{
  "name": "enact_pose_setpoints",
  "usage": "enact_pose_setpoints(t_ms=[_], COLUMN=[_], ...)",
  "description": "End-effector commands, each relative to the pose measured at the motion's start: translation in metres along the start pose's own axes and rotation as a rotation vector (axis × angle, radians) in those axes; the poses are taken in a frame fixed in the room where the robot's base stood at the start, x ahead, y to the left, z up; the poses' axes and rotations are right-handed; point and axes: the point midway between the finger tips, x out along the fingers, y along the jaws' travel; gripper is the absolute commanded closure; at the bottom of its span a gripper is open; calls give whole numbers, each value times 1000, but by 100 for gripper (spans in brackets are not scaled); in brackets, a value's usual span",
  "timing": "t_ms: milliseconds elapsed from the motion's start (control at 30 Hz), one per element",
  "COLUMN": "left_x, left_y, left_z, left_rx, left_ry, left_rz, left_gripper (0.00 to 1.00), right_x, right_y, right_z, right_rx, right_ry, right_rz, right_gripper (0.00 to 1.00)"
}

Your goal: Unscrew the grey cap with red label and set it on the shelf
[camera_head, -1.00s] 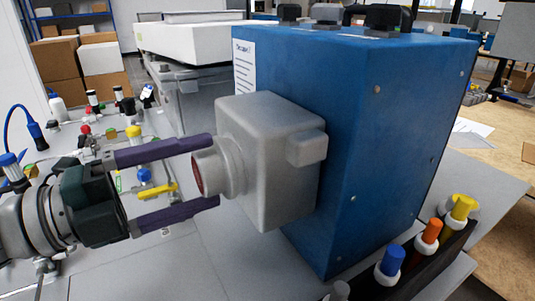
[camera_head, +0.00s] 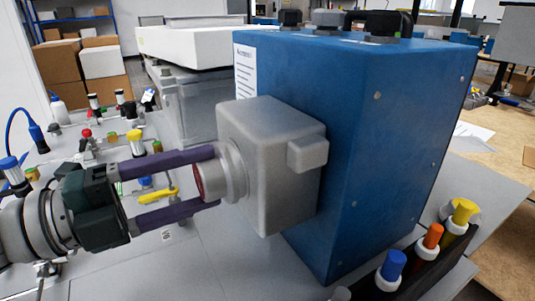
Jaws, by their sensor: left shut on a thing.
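The grey cap with a red label (camera_head: 214,177) sits on the left face of a grey housing (camera_head: 270,165), which is fixed to the side of a blue analyser box (camera_head: 375,140). The red label shows on the cap's outer end. My left gripper (camera_head: 214,176) comes in from the left, its two purple fingers above and below the cap. It is shut on the cap, which is still against the housing. The shelf cannot be made out with certainty. My right gripper is not in view.
A dark rack (camera_head: 415,265) with blue, orange and yellow capped tubes stands at the lower right, close to the blue box. Several small fittings lie on the grey bench at the left. A white-topped unit (camera_head: 190,45) stands behind. The bench at lower centre is clear.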

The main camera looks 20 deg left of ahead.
Motion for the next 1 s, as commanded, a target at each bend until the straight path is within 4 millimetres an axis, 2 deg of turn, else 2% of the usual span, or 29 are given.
enact_pose_setpoints(t_ms=[133, 267, 500, 800, 900, 1000], left_x=[0, -1, -1, -2, -2, -2], left_y=[-4, -5, -4, -1, -1, 0], left_z=[0, 0, 1, 1, 1, 1], left_rx=[-181, -471, -1106, -1835, -2001, -2083], left_ry=[-1, -2, -5, -7, -6, -6], left_rz=[3, 5, 4, 2, 2, 1], left_gripper=[100, 100, 100, 100, 100, 100], right_x=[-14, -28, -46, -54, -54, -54], right_y=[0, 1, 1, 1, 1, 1], right_z=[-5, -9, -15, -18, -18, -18], right_rx=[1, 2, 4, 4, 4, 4], right_ry=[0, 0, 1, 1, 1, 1], right_rz=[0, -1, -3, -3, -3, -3], right_gripper=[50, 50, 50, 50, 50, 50])
